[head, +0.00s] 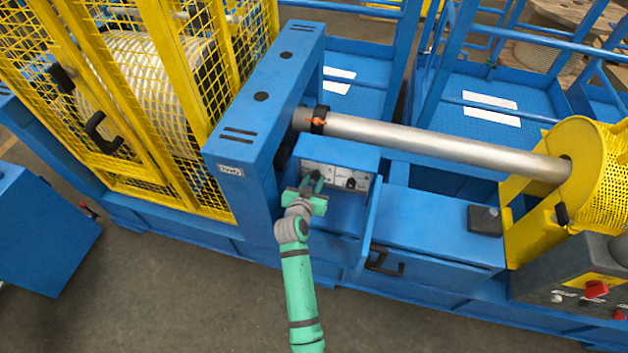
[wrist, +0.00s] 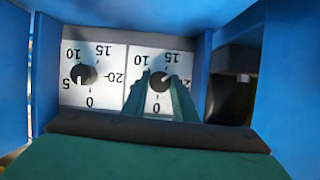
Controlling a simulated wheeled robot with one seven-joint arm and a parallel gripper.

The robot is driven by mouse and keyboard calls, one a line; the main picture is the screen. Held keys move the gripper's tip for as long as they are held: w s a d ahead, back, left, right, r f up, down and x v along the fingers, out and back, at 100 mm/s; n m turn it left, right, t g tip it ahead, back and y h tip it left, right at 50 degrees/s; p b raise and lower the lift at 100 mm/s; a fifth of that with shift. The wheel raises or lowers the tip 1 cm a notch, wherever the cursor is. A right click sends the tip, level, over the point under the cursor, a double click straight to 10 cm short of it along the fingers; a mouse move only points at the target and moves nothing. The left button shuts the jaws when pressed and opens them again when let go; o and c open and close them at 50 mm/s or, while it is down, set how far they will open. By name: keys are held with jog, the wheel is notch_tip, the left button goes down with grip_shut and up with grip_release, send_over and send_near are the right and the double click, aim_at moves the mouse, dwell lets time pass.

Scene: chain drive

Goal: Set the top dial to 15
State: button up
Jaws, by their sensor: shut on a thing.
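A white panel carries two black dials side by side, with scale numbers that appear upside down in the wrist view. My gripper (wrist: 160,88) is shut on the right dial (wrist: 162,77) there, with a finger on each side of its knob. The white mark on this dial points up and slightly right, toward 15. I cannot tell which dial is the top one.
The panel sits in a blue housing (head: 345,153) with blue walls on both sides. A grey shaft (head: 440,145) runs above and behind it. A yellow mesh guard (head: 215,80) stands at left, and a blue cabinet with a dark handle (head: 383,262) at right.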

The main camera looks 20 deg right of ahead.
jog(key=shift+w+a+n+g+h, duration=0.1)
jog(key=shift+a+n+g+h, duration=0.15)
jog(key=shift+n+h, duration=0.4)
jog(key=shift+d+n+g+h, duration=0.1)
jog(key=shift+n+g+h, duration=0.3)
jog(key=shift+n, duration=0.45)
jog(key=shift+f, duration=0.1)
jog(key=o, duration=1)
jog(key=shift+o, duration=0.2)
jog(key=v, duration=1.1)
